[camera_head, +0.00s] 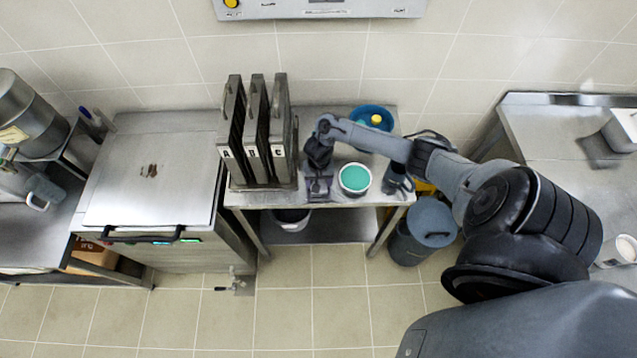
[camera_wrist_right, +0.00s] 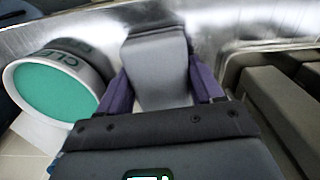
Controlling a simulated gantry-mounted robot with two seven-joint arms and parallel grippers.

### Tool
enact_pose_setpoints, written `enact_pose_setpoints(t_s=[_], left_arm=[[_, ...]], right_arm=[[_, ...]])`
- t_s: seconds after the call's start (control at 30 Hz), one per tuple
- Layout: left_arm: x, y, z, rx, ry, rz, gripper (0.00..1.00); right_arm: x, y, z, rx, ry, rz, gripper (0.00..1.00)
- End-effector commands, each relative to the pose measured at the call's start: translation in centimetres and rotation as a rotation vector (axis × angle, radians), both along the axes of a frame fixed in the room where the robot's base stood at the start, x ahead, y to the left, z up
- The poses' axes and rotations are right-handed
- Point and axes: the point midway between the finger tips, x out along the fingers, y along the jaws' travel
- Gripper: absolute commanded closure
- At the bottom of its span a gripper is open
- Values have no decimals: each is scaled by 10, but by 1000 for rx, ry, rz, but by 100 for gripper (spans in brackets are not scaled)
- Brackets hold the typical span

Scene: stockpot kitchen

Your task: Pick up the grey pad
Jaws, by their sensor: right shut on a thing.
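The grey pad (camera_wrist_right: 157,62) is between the two purple fingers of my right gripper (camera_wrist_right: 161,88) in the right wrist view, and the fingers are shut on it. In the head view my right gripper (camera_head: 319,184) points down at the steel table (camera_head: 375,200), just right of the lettered upright panels. The pad is too small there to make out clearly. Whether it touches the table top cannot be told. My left gripper is not in view.
A white tub with green contents (camera_head: 355,178) stands close on the gripper's right; it also shows in the wrist view (camera_wrist_right: 58,90). The tall panels A, B and C (camera_head: 257,130) stand close on its left. A blue bowl (camera_head: 372,117) is behind.

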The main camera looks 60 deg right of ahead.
Motion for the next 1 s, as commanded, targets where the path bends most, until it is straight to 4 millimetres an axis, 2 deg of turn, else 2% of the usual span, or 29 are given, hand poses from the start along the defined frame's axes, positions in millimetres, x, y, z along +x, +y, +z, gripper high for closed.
enact_pose_setpoints(t_s=[0.47, 0.63, 0.73, 1.0], left_arm=[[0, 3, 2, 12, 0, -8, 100], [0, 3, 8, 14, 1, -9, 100], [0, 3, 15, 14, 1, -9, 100], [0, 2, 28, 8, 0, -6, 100]], right_arm=[[0, 0, 8, 1, -1, 1, 63], [1, 0, 26, 0, -2, 1, 63], [1, 0, 46, 0, -2, 2, 63], [-55, -10, 74, -2, 5, 4, 63]])
